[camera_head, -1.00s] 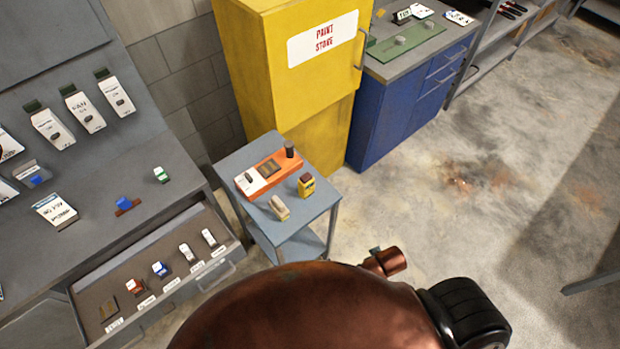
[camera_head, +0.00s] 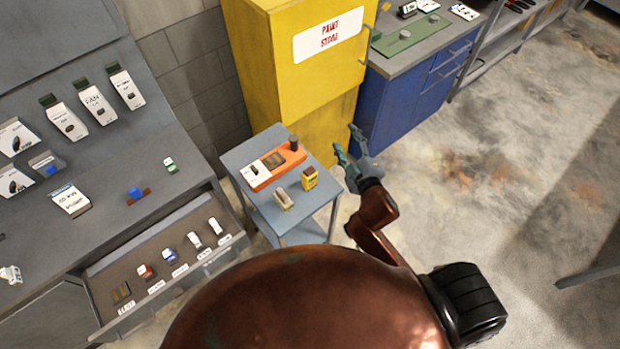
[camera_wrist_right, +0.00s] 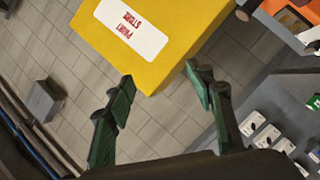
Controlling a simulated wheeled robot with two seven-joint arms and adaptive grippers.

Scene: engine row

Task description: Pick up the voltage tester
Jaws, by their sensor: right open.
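A small grey side table (camera_head: 247,158) carries an orange holder (camera_head: 262,178), a yellow block with a dark top (camera_head: 309,178) and a small beige piece (camera_head: 283,199). Several small devices lie about, and none can be read as the voltage tester for certain; the yellow block may be it. My right gripper (camera_head: 346,140) is open and empty, above and just right of the side table, in front of the yellow cabinet. In the right wrist view its fingers (camera_wrist_right: 158,74) stand apart with nothing between them. My left gripper is not in view.
The yellow paint store cabinet (camera_head: 275,55) stands behind the side table. A grey workbench with an open drawer (camera_head: 190,275) holding several small parts is at left. A blue cabinet (camera_head: 395,110) stands at the back right.

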